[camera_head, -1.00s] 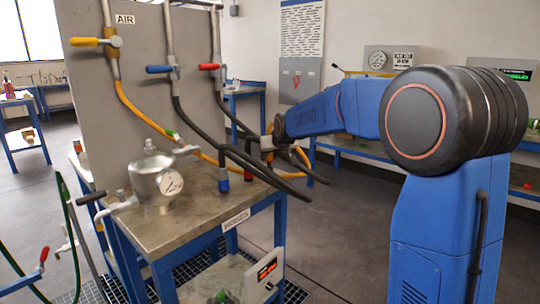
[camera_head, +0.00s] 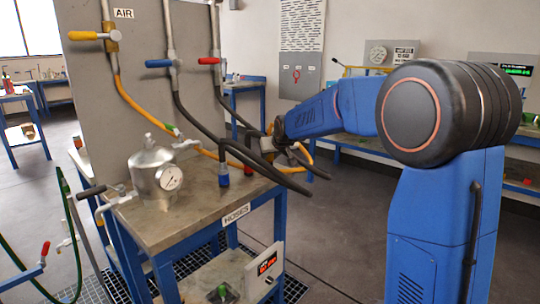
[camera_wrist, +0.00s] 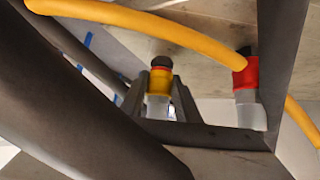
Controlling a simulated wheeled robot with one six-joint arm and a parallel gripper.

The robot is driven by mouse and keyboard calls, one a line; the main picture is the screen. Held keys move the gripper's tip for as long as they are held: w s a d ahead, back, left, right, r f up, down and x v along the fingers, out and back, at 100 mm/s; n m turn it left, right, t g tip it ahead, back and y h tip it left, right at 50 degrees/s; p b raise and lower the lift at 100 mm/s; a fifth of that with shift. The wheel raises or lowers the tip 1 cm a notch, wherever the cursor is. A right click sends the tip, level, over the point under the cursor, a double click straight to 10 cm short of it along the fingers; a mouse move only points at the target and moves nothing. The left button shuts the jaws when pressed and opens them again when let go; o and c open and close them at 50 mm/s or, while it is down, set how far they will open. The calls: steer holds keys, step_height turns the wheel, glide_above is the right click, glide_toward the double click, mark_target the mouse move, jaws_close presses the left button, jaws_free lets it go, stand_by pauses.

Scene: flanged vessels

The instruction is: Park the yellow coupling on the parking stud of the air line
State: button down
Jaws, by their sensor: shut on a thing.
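The yellow coupling (camera_wrist: 159,84), with a dark top and a red band, sits between the fingers of my gripper (camera_wrist: 158,100) in the wrist view. The fingers are shut on it. In the head view my gripper (camera_head: 270,146) is above the right rear of the bench, partly hidden by hoses. The yellow air hose (camera_head: 124,92) drops from the AIR valve (camera_head: 108,37) and runs behind the dark hoses toward my gripper. It also crosses the upper wrist view (camera_wrist: 140,20). I cannot make out the parking stud for certain.
A red coupling (camera_wrist: 246,76) is right of my gripper in the wrist view. A blue coupling (camera_head: 223,177) hangs at the bench (camera_head: 200,222). Dark hoses (camera_head: 275,178) cross close before my gripper. A metal vessel with a gauge (camera_head: 155,174) stands at left on the bench.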

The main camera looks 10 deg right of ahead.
steer(key=shift+f, duration=0.25)
steer(key=c, duration=1.3)
jaws_free()
steer(key=shift+o, duration=0.2)
steer(key=v, duration=1.7)
steer(key=s+d+f+g, duration=0.1)
steer(key=s+f, duration=0.5)
steer(key=s, duration=0.8)
steer(key=s+d+f+g, duration=0.2)
steer(key=s+f, duration=0.4)
steer(key=s, duration=0.8)
steer(key=s+d+f+m+g+h, duration=0.1)
steer(key=s+f, duration=0.6)
steer(key=s, duration=0.7)
steer(key=shift+s+d+g, duration=0.4)
steer(key=shift+d+g, duration=0.2)
steer(key=shift+d, duration=0.2)
